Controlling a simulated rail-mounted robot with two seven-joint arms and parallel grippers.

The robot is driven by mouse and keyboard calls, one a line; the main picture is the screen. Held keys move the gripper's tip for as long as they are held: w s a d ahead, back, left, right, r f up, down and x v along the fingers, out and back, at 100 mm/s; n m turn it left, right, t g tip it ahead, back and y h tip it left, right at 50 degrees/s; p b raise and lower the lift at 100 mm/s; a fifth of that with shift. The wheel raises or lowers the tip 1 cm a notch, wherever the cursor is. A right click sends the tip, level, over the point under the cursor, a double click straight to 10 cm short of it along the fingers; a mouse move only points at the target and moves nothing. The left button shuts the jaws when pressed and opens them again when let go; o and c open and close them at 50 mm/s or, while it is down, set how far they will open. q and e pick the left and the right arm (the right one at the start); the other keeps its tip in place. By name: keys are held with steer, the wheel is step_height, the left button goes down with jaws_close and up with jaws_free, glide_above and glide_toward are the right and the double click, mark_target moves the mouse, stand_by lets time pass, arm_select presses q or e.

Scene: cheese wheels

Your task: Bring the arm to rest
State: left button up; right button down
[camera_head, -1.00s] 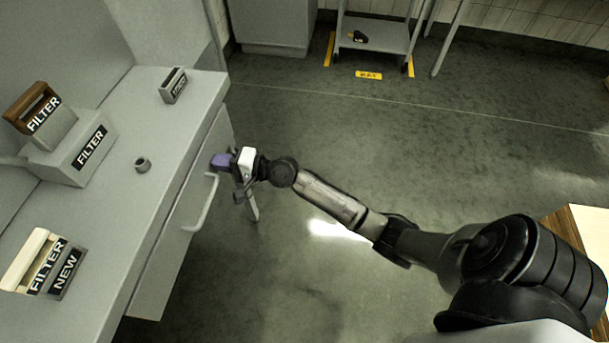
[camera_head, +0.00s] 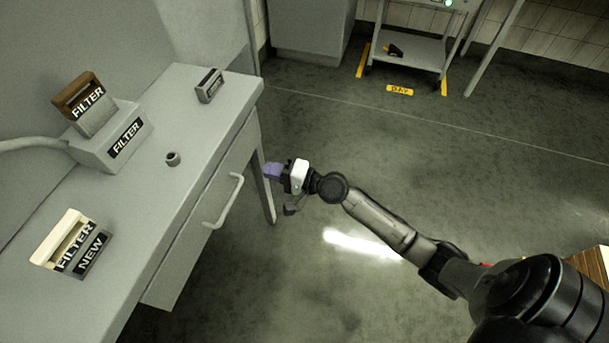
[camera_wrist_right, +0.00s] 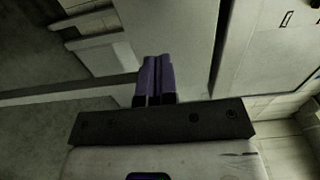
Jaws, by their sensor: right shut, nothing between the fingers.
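My right gripper (camera_head: 272,170) has purple fingertips and hangs in the air at the right side of the grey bench, just off the drawer front. My right arm (camera_head: 385,220) stretches from the lower right toward the bench. In the right wrist view the two purple fingers (camera_wrist_right: 155,78) lie together with nothing between them. My left gripper is not in view.
The grey bench (camera_head: 215,120) at left has a drawer with a handle (camera_head: 224,203). On it stand a brown-topped filter block (camera_head: 88,105), a "FILTER NEW" box (camera_head: 70,245), a small holder (camera_head: 208,86) and a ring (camera_head: 173,159). A cart (camera_head: 410,52) stands behind; the floor between is clear.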

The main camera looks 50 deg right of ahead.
steer(key=v, duration=0.7)
steer(key=shift+r, duration=0.1)
